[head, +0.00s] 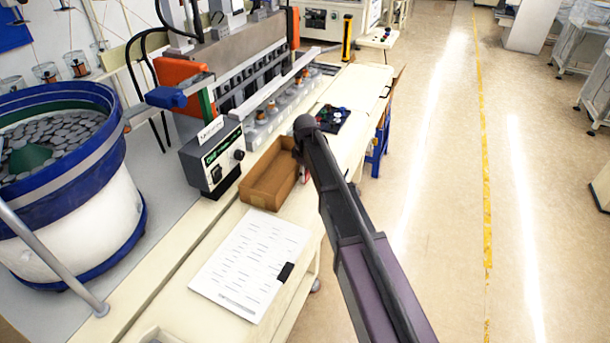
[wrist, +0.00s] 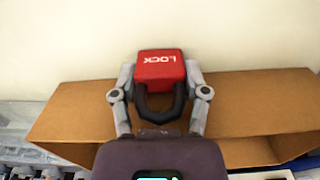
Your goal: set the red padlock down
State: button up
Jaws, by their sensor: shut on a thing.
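The red padlock (wrist: 160,66), with white LOCK lettering and a dark shackle, is between the fingers of my gripper (wrist: 160,82) in the wrist view. My gripper is shut on it, with one grey finger at each side of the body. The padlock overlaps the edge of the brown cardboard box (wrist: 70,112) in that view, with the cream table top (wrist: 60,40) past it. I cannot tell its height above the table. In the head view my arm hides most of the gripper and padlock, just right of the box (head: 268,187).
A paper sheet with a black clip (head: 250,265) lies on the bench nearer me. A control box with a green display (head: 213,158) stands left of the cardboard box. A dark tray of small parts (head: 333,118) lies beyond. A blue-rimmed bowl feeder (head: 75,215) stands at left.

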jog(key=shift+r, duration=0.15)
notch_tip(320, 180, up, 4)
jog(key=p, duration=0.3)
jog(key=shift+f+p, duration=0.25)
jog(key=shift+p, duration=0.15)
jog(key=s+d, duration=0.2)
jog(key=s, duration=0.5)
jog(key=s+d+r+p, duration=0.1)
jog(key=s+d, duration=0.1)
jog(key=s, duration=0.6)
jog(key=shift+s+d, duration=0.15)
jog(key=shift+d, duration=0.1)
jog(key=shift+f+b, duration=0.9)
jog(key=shift+f, duration=0.05)
jog(key=shift+s, duration=0.15)
